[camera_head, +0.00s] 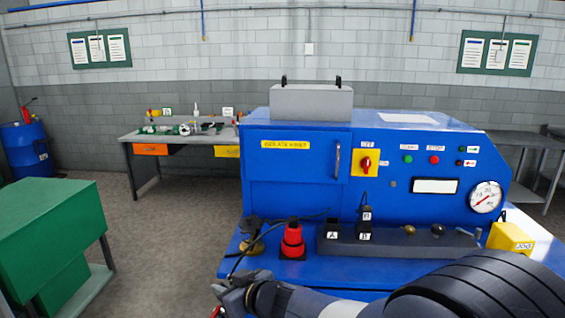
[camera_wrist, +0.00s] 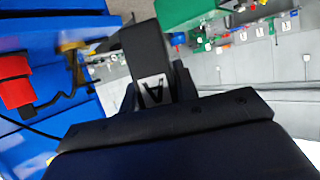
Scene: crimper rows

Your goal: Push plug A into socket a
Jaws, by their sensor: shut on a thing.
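Plug A (camera_wrist: 147,48) is a black block with a white label reading A. My gripper (camera_wrist: 157,88) is shut on it in the wrist view, with the label between the fingers. In the head view my gripper (camera_head: 232,292) is low, in front of the blue machine's left front edge; the plug is hard to make out there. A dark strip (camera_head: 400,244) on the machine's ledge carries labels A (camera_head: 332,236) and B (camera_head: 364,236). A black plug labelled B (camera_head: 367,214) stands upright above label B.
A red stepped piece (camera_head: 292,240) on a black base stands left of the strip, beside a brass piece with a dark top (camera_head: 253,245). A black cable crosses the ledge. A yellow box (camera_head: 511,238) is at right. A green cabinet (camera_head: 45,235) stands left, with open floor between.

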